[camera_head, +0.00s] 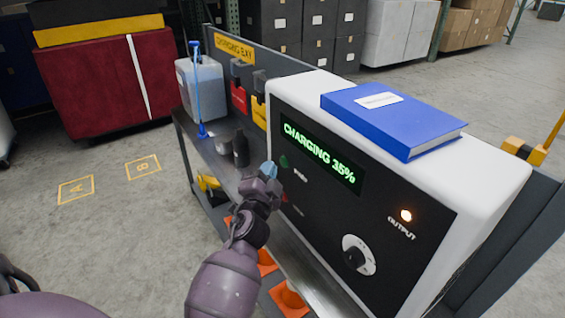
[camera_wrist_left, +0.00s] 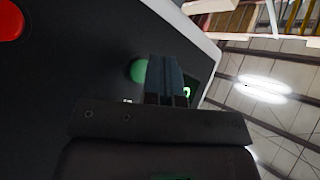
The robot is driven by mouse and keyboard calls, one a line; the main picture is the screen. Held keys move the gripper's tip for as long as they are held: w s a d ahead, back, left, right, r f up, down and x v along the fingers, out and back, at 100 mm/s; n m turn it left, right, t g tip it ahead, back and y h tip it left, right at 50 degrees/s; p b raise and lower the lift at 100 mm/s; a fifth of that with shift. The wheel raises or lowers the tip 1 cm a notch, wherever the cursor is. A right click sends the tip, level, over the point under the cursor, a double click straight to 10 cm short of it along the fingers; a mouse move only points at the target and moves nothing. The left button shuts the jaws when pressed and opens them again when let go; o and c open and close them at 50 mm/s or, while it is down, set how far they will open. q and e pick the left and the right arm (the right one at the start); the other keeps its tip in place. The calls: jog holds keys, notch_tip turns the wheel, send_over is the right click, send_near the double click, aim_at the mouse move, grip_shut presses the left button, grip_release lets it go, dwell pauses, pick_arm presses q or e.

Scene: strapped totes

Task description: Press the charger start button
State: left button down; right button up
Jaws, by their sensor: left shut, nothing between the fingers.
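The charger (camera_head: 410,225) is a white box with a black front panel. A red button (camera_wrist_left: 10,20) shows at that view's top left, and dimly in the head view. My left gripper (camera_head: 268,172) is shut and empty, close to the panel beside the green button. I cannot tell whether it touches. My right gripper is not in view.
A blue book (camera_head: 390,118) lies on the charger. Orange cones (camera_head: 290,298) stand below. Open floor lies left.

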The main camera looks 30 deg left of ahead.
pick_arm(q)
jog(key=s, duration=0.1)
jog(key=s+a, duration=0.1)
jog(key=s, duration=0.1)
jog(key=s+a, duration=0.1)
jog(key=shift+s+p, duration=0.25)
jog(key=shift+p, duration=0.15)
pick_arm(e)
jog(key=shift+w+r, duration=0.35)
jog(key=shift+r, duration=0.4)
pick_arm(q)
jog(key=s+d+f+n+g+h+p, duration=0.4)
jog(key=s+d+f+n+h, duration=0.2)
jog(key=s+d+f, duration=0.4)
jog(key=s+d+f+g+h+p, duration=0.1)
jog(key=s+f+g, duration=0.1)
jog(key=s, duration=0.7)
jog(key=s+f+g+p, duration=0.2)
jog(key=s, duration=0.7)
jog(key=shift+d+f+h, duration=0.35)
jog(key=shift+h, duration=0.05)
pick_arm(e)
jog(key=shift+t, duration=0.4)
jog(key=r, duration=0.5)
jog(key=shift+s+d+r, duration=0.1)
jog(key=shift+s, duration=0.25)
